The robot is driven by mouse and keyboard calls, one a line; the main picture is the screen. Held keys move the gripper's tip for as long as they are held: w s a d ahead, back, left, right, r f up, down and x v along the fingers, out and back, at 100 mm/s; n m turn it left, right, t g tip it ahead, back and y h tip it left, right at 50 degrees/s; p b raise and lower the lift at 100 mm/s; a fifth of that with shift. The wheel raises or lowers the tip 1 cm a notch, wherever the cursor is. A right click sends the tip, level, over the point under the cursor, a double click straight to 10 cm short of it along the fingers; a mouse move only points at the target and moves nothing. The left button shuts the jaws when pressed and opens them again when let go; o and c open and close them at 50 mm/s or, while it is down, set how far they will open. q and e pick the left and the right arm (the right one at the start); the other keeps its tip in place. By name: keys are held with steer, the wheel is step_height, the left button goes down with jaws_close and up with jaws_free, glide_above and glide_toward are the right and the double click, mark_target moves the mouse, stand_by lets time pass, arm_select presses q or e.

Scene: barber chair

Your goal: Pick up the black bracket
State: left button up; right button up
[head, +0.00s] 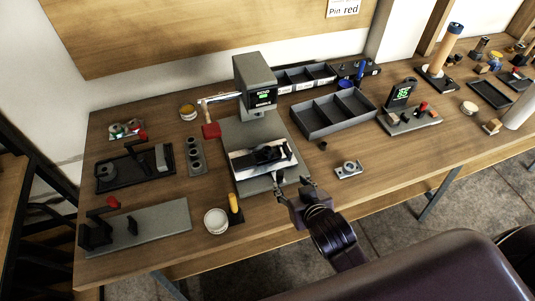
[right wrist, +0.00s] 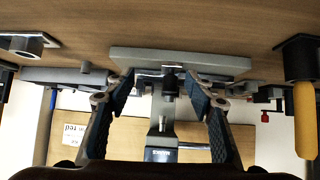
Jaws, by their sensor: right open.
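The black bracket (head: 268,154) lies on a pale plate (head: 246,163) on the grey base of the press-like device, near the table's middle. My right gripper (head: 293,187) is at the front edge of that base, in front of the bracket and a little to its right in the head view. Its fingers are spread and empty. In the right wrist view, which looks upside down, the open fingers of my right gripper (right wrist: 161,88) stand either side of a small dark part that may be the bracket (right wrist: 171,78). It appears beyond the fingertips, apart from them. My left gripper does not show.
The device's grey head (head: 254,80) rises behind the bracket. A yellow-handled tool (head: 235,207) and a round white container (head: 215,221) stand left of my right gripper. A small metal part (head: 348,169) lies to its right. A divided dark tray (head: 333,113) sits behind.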

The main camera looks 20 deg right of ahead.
mark_target(269, 154)
steer(key=w+t, duration=0.1)
steer(key=w+a+r, duration=0.1)
steer(key=w, duration=0.1)
steer(key=w+a+r+t, duration=0.1)
steer(key=shift+w+r+t+y, duration=0.2)
steer(key=shift+w+t+y, duration=0.1)
steer(key=shift+w, duration=0.35)
steer(key=shift+x, duration=1.15)
steer(key=x, duration=0.1)
steer(key=p+x, duration=0.1)
steer(key=x, duration=0.1)
steer(key=shift+w+a+r+p, duration=0.15)
steer(key=shift+w+a+p, duration=0.2)
steer(key=shift+w, duration=0.1)
steer(key=shift+w+f, duration=0.35)
steer(key=shift+w, duration=0.2)
steer(key=c, duration=1.3)
steer(key=shift+r, duration=0.1)
jaws_close()
